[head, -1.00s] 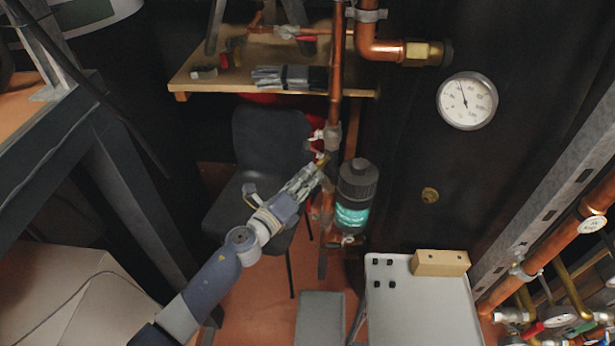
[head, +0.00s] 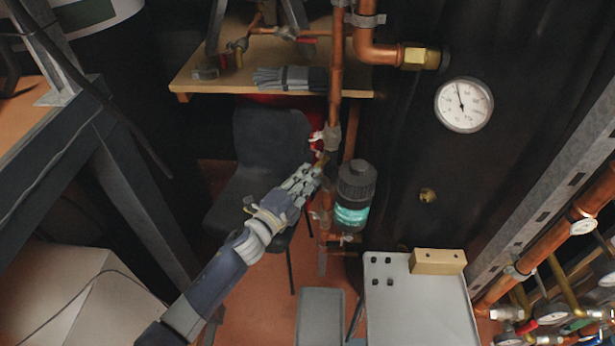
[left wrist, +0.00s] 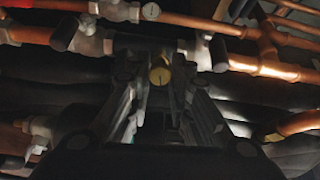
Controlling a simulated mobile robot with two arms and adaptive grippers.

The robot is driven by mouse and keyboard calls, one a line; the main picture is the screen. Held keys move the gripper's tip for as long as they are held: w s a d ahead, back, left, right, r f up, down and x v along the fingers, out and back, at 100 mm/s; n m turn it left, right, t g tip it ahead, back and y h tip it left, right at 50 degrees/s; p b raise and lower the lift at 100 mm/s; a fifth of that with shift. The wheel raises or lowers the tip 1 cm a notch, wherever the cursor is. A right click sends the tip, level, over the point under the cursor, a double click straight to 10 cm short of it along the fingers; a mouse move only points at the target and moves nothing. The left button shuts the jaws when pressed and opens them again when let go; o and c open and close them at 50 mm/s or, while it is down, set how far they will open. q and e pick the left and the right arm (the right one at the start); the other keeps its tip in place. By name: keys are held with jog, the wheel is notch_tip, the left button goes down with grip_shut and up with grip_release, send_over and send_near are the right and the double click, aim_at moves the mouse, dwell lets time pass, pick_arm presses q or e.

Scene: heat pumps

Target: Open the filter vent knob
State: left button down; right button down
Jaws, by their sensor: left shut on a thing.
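The filter vent knob is a small round brass knob (left wrist: 160,75) with a dark mark on its face, seen in the left wrist view between my fingers. In the head view its brass (head: 322,159) shows just past the fingertips, on the copper pipe. My left gripper (head: 316,170) reaches it from the lower left. In the left wrist view the left gripper's (left wrist: 160,92) two fingers stand on either side of the knob, closed on it. The filter (head: 353,195), with a black top and a teal band, stands just to the right. My right gripper is not in view.
Vertical copper pipe (head: 336,80) runs above the knob. A pressure gauge (head: 464,105) is on the dark wall at right. A black chair (head: 262,150) stands behind my left arm. A wooden shelf (head: 215,72) holds gloves. A grey table (head: 420,310) is at lower right.

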pick_arm(q)
jog(key=shift+a+r+n, duration=0.1)
jog(key=shift+n, duration=0.2)
jog(key=c, duration=1.4)
grip_release()
jog(key=v, duration=1.2)
jog(key=s+a+f+n+g+y, duration=0.2)
jog(key=s+a+f+n, duration=0.2)
jog(key=f, duration=0.7)
jog(key=s+a+f+n+g+y, duration=0.2)
jog(key=s+a+f+n+y, duration=0.1)
jog(key=f, duration=0.7)
jog(key=s+a+f+n+g+y, duration=0.15)
jog(key=s+a+f+n, duration=0.25)
jog(key=f, duration=0.7)
jog(key=s+f+n+g, duration=0.3)
jog(key=s+f, duration=0.3)
jog(key=s, duration=0.5)
jog(key=s+a+f+n+g+y, duration=0.1)
jog(key=s+f+n+g, duration=0.2)
jog(key=s, duration=0.9)
jog(key=s+a+f+n+g+y, duration=0.1)
jog(key=s+f+n+g, duration=0.2)
jog(key=s+f, duration=0.6)
jog(key=shift+s+f+y, duration=0.15)
jog(key=shift+s, duration=0.55)
jog(key=shift+s+f+y, duration=0.1)
jog(key=shift+s+f, duration=0.1)
jog(key=shift+s, duration=0.45)
